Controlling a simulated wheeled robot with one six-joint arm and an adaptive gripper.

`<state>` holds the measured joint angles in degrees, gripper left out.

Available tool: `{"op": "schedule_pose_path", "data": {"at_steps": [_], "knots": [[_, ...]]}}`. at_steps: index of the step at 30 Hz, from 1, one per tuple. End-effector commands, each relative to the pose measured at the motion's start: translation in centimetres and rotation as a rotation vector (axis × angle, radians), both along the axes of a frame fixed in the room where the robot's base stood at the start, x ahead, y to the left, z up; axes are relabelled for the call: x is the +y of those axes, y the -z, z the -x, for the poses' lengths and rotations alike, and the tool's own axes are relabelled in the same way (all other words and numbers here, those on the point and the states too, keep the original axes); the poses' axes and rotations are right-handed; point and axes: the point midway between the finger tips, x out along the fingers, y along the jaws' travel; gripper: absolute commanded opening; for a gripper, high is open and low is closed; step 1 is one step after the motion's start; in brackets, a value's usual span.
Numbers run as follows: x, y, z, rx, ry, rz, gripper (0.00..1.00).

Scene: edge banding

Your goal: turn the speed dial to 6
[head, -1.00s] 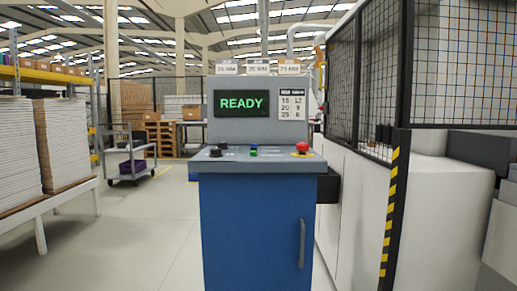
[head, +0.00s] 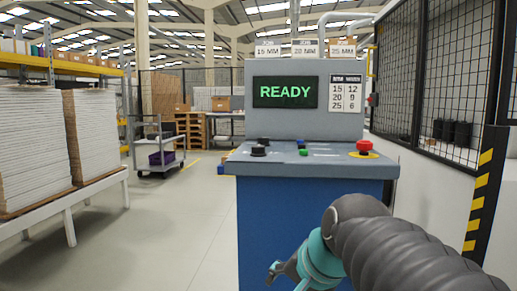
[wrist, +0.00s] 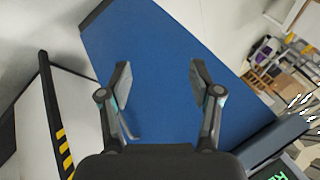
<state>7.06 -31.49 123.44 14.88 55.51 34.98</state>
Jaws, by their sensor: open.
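The control console (head: 310,170) stands ahead in the head view, with a grey sloped top on a blue cabinet. Two black knobs, a nearer one (head: 258,151) and a farther one (head: 263,141), sit at the left of its top. I cannot tell which is the speed dial, and the dial marks are too small to read. My gripper (head: 274,272) is low in front of the blue cabinet, below the top. In the wrist view my gripper (wrist: 160,74) is open and empty, its fingers spread before the blue cabinet face (wrist: 170,45).
The screen (head: 286,92) reads READY, beside a number chart (head: 345,94). A red mushroom button (head: 364,146) is at the right of the top; green and blue buttons are mid-panel. A mesh fence (head: 430,80) stands right, board stacks (head: 100,130) left. Floor between is clear.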

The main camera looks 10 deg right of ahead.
Motion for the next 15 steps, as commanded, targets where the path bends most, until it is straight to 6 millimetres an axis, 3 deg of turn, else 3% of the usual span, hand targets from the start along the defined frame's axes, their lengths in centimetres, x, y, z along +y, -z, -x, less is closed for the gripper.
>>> {"op": "schedule_pose_path", "data": {"at_steps": [1,6,15], "knots": [[-0.3,-1.8,-1.9,-0.004,0.107,-0.101,0.64],[-1.2,-8.4,-7.6,0.002,0.460,-0.495,0.64],[-4.5,-19.2,-16.1,0.101,0.933,-1.190,0.64]]}}
